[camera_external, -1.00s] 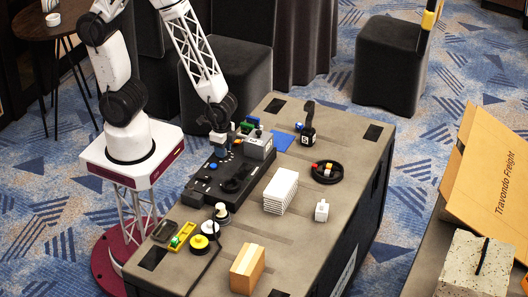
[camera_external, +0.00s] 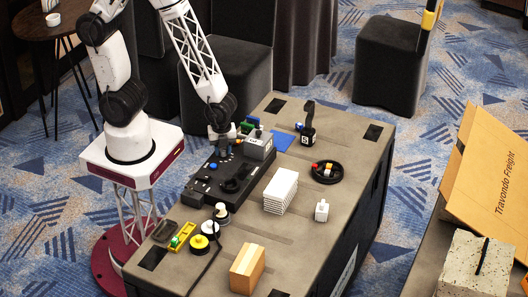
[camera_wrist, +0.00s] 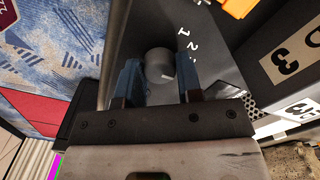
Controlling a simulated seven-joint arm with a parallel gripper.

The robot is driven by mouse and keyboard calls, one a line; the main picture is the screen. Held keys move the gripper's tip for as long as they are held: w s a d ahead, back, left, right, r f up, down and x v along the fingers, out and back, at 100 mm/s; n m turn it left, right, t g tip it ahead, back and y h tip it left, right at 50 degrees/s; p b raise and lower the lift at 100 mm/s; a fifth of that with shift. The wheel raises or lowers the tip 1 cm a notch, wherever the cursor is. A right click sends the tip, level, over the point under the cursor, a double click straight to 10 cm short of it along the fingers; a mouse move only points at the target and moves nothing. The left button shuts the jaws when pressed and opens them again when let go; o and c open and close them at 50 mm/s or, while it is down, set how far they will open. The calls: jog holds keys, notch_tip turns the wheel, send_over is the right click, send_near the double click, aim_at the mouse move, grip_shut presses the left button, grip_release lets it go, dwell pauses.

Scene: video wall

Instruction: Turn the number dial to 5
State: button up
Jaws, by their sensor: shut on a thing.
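The number dial (camera_wrist: 160,66) is a round grey knob on a dark panel (camera_wrist: 205,60) in the wrist view. Printed numbers curve beside it, and I can read 1 and 2 to its upper right. The blue fingers of my gripper (camera_wrist: 160,84) stand on the left and right sides of the knob, shut on it. The rest of the number scale is hidden or too small to read. In the external view my gripper (camera_external: 221,138) is low over the back of the black console (camera_external: 205,187), and the dial is hidden there.
A grey box (camera_external: 259,147) stands close right of my gripper on the console. An orange block (camera_wrist: 238,7) lies near the dial. A white stack (camera_external: 281,191), a round black tray (camera_external: 327,180) and a wooden block (camera_external: 247,268) sit elsewhere on the table.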

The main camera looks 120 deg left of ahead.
aim_at(223, 150)
jog(key=m, duration=0.4)
jog(key=shift+m, duration=0.3)
jog(key=m, duration=0.4)
jog(key=shift+m, duration=0.3)
jog(key=o, duration=0.9)
jog(key=shift+r, duration=0.1)
jog(key=shift+r, duration=3.8)
jog(key=shift+r, duration=0.1)
